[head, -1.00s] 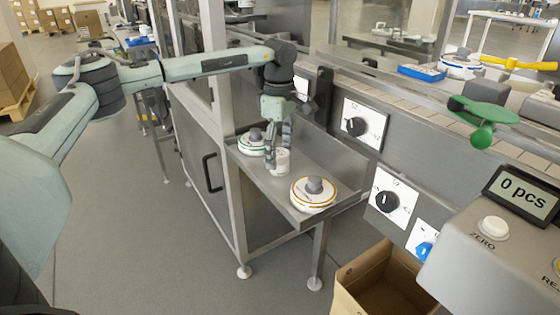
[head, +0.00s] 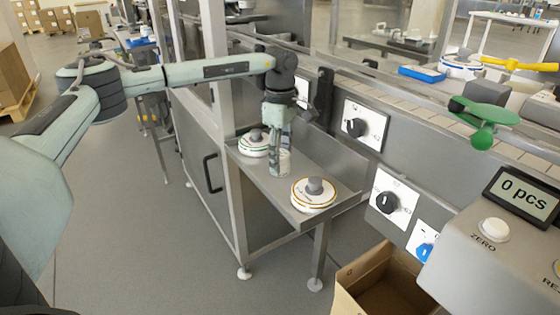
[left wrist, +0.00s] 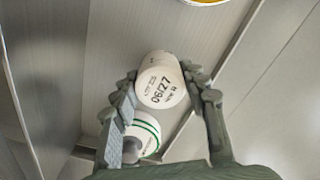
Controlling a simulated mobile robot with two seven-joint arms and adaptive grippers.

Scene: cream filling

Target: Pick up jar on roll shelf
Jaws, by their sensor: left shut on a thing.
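A small white jar (head: 285,160) is at the roll shelf (head: 262,180), a grey metal tray, between two round rolls. My left gripper (head: 281,163) reaches down from above and is shut on the jar, its fingers on opposite sides. In the left wrist view the jar (left wrist: 161,84) shows printed black text reading 06/27, between the fingers of the gripper (left wrist: 165,95). I cannot tell whether the jar touches the shelf. My right gripper is not in view.
A green-striped roll (head: 250,149) lies behind the jar, and also shows in the wrist view (left wrist: 146,130). An orange-striped roll (head: 313,200) lies in front. A knob panel (head: 364,126) stands right of the shelf. An open cardboard box (head: 350,290) stands below.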

